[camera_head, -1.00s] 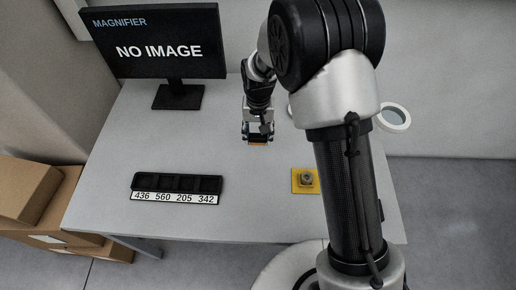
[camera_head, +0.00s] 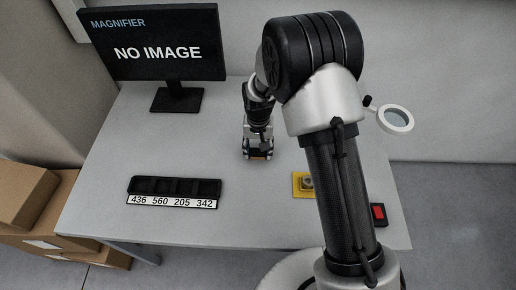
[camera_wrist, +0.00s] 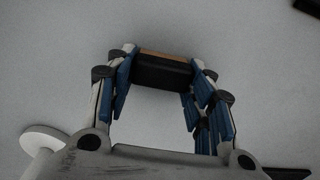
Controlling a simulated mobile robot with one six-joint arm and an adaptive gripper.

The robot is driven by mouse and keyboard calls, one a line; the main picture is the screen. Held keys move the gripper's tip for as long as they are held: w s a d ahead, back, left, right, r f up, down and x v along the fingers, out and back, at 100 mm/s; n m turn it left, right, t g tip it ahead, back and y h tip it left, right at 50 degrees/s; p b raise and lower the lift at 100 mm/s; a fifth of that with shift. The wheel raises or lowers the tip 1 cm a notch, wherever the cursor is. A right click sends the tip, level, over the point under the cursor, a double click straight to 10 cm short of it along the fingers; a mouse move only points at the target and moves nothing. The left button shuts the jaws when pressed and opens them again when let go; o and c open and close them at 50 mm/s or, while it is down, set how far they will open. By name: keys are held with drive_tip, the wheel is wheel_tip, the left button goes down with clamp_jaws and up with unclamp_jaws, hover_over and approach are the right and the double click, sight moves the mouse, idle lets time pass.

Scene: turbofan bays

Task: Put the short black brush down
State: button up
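The short black brush (camera_wrist: 160,72) is a dark block with a tan strip along its far edge. It sits crosswise between the blue-padded fingers of my gripper (camera_wrist: 160,80), which appear shut on its two ends. In the head view my gripper (camera_head: 258,150) points down over the back middle of the table, with the brush's orange-tan edge (camera_head: 258,156) just visible at its tips. I cannot tell whether the brush touches the tabletop.
On the table (camera_head: 215,125) are a black compartment tray (camera_head: 175,187) with a number strip, a yellow block (camera_head: 300,188) with a grey part, a red-topped box (camera_head: 379,213), a magnifier (camera_head: 397,119) and a monitor (camera_head: 158,45). The tabletop around my gripper is clear.

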drive_tip(key=o, duration=0.4)
drive_tip(key=shift+r, duration=0.1)
drive_tip(key=s+d+r+t+p, duration=0.1)
drive_tip(key=d+r+p, duration=0.1)
drive_tip(key=r, duration=0.8)
drive_tip(key=s+d+r+p, duration=0.1)
drive_tip(key=r+p, duration=0.1)
drive_tip(key=r, duration=0.9)
drive_tip(key=s+d+r+t, duration=0.1)
drive_tip(key=s+d+r, duration=0.5)
drive_tip(key=s+r, duration=0.3)
drive_tip(key=shift+s+d+r+t, duration=0.45)
drive_tip(key=shift+s+d+r, duration=0.4)
drive_tip(key=shift+s, duration=1.75)
drive_tip(key=shift+s+d+r+t, duration=0.4)
drive_tip(key=shift+s+d+r, duration=0.45)
drive_tip(key=shift+s, duration=1.8)
drive_tip(key=shift+s+d+r+t, duration=0.45)
drive_tip(key=shift+s+d+r, duration=0.4)
drive_tip(key=shift+s, duration=1.75)
